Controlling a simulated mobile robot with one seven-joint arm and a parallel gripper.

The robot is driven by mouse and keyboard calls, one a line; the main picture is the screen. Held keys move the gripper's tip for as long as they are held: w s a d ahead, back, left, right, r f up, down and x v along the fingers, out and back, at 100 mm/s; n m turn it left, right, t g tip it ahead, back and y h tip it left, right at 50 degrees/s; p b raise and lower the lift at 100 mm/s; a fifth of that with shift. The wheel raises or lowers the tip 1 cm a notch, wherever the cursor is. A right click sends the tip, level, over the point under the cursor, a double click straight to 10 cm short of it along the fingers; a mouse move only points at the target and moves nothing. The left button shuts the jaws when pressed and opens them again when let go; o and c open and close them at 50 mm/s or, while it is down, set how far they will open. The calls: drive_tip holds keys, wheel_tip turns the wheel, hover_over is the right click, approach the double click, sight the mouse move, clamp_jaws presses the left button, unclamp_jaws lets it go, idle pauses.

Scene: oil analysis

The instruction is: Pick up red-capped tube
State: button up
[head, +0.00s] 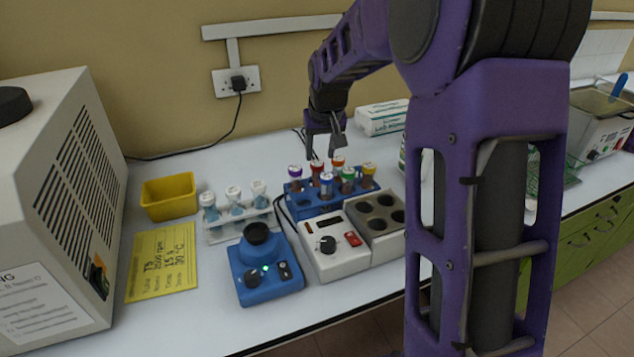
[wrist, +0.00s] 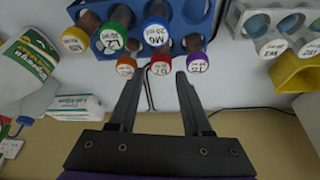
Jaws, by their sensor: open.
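The red-capped tube (head: 317,166) stands in a blue rack (head: 312,209), between a purple-capped tube (head: 295,171) and an orange-capped tube (head: 338,161). Blue-capped (head: 327,179), green-capped (head: 348,174) and yellow-capped (head: 369,169) tubes stand in the nearer row. My gripper (head: 325,152) is open and empty, pointing down just above the red cap in the head view. In the wrist view, the red cap (wrist: 160,66) shows just beyond and between the fingertips (wrist: 158,77). The tube's lower part is hidden in the rack.
A white rack of pale tubes (head: 238,228) stands left of the blue rack, with a yellow bin (head: 168,196) behind. A blue mixer (head: 264,266) and a grey heating block (head: 345,243) stand in front. A glove box (head: 382,118) lies behind, and a bottle (wrist: 30,75) shows in the wrist view.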

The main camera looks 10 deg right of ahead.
sight(318, 164)
drive_tip(key=x, duration=0.6)
drive_tip(key=shift+w+a+f, duration=0.1)
drive_tip(key=shift+w+f, duration=0.15)
clamp_jaws()
